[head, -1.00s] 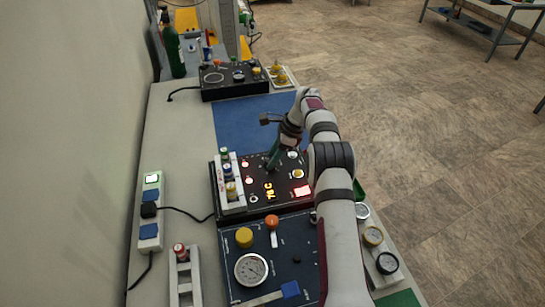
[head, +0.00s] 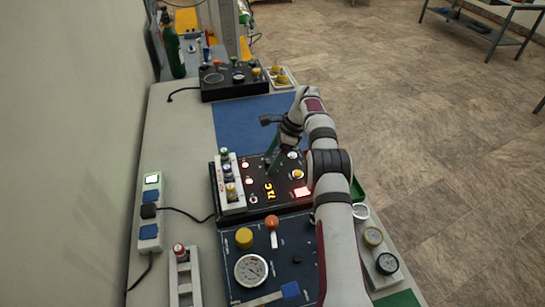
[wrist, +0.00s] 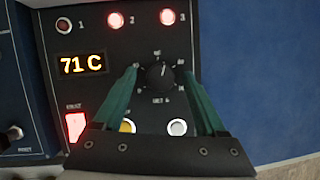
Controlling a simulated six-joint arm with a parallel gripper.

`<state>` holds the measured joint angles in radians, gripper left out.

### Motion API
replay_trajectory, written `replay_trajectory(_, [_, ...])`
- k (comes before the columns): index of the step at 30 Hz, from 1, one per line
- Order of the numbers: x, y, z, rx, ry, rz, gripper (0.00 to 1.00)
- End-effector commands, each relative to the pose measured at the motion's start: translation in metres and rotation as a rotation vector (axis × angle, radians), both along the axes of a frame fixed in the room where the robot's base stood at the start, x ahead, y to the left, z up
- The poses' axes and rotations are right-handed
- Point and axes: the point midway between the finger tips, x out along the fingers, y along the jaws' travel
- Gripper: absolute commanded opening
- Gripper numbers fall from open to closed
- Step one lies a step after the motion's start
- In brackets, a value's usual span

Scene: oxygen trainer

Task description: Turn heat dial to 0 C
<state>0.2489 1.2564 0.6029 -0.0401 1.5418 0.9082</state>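The heat dial (wrist: 160,75) is a round black knob on the black panel, with small white marks around it. My gripper (wrist: 160,72) has two green fingers, one on each side of the dial, with a visible gap on both sides. It is open and holds nothing. The orange display (wrist: 82,65) left of the dial reads 71 C. The display also shows there (head: 269,191).
Red lights (wrist: 115,20) line the panel's top in the wrist view. A lit red button (wrist: 75,126), a yellow button (wrist: 127,126) and a white button (wrist: 177,127) lie near the fingers. A small rack (head: 230,185) of colored cylinders stands on the panel. A blue mat (head: 240,122) lies behind.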

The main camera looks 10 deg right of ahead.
Motion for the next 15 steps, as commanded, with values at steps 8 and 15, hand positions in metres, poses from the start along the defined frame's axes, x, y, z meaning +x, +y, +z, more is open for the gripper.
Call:
replay_trajectory(8, [0.000,-0.004,0.008,0.000,-0.003,-0.001,0.74])
replay_trajectory(15, [-0.006,-0.023,0.055,-0.001,-0.002,-0.002,0.74])
